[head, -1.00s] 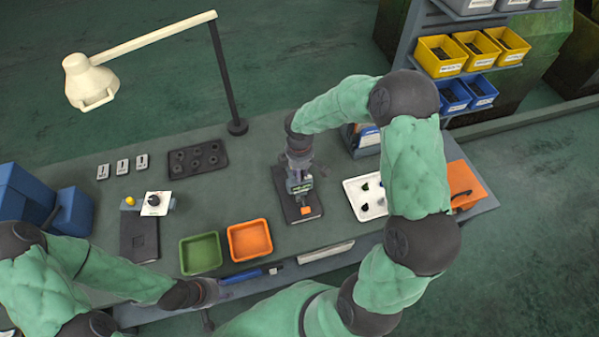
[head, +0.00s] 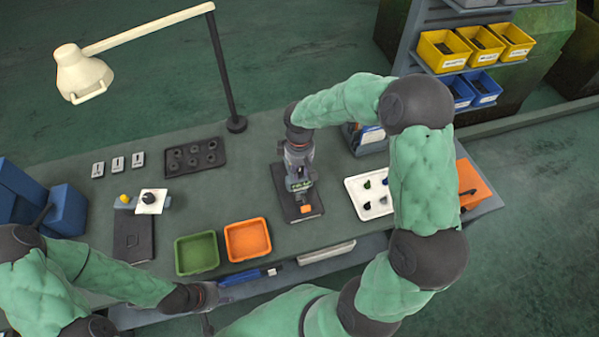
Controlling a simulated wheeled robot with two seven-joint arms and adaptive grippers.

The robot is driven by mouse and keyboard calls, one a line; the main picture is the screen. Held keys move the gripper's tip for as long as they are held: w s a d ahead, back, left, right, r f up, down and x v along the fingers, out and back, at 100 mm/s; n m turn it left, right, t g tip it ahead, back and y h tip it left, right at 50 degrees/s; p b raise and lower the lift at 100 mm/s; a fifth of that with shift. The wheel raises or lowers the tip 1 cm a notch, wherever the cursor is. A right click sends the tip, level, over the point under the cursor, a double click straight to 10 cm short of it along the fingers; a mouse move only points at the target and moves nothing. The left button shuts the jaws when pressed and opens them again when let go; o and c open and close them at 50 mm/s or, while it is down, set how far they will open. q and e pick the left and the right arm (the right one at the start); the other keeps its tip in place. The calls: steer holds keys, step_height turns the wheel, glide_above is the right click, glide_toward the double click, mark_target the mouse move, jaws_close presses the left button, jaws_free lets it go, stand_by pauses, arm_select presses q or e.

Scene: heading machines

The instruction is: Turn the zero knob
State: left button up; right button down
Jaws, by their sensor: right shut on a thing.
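A gauge stand with a black base (head: 283,194), a small green display (head: 300,185) and an orange block (head: 306,209) stands at the middle of the bench. My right gripper (head: 298,168) points down onto the top of this gauge from behind. It is shut on a small part there, which I take to be the zero knob; the fingers and wrist hide the knob itself. My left gripper (head: 207,296) is low at the bench's front edge, beside a blue bar (head: 245,276). Its fingers are too small to tell open from shut.
Green (head: 197,253) and orange (head: 248,240) trays lie left of the gauge. A white tray (head: 373,208) with small round parts is on its right, partly behind my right arm. A black tray (head: 195,157) and lamp post (head: 227,90) stand behind. A dial plate (head: 151,202) is at left.

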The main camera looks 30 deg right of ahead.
mark_target(299, 171)
steer(key=m+b, duration=0.1)
steer(key=m, duration=0.2)
steer(key=shift+f+m+b, duration=0.1)
steer(key=shift+m+b, duration=0.2)
steer(key=shift+b, duration=0.1)
steer(key=shift+m+b, duration=0.5)
steer(key=shift+m, duration=0.6)
steer(key=c, duration=1)
jaws_free()
step_height(299, 171, up, 12)
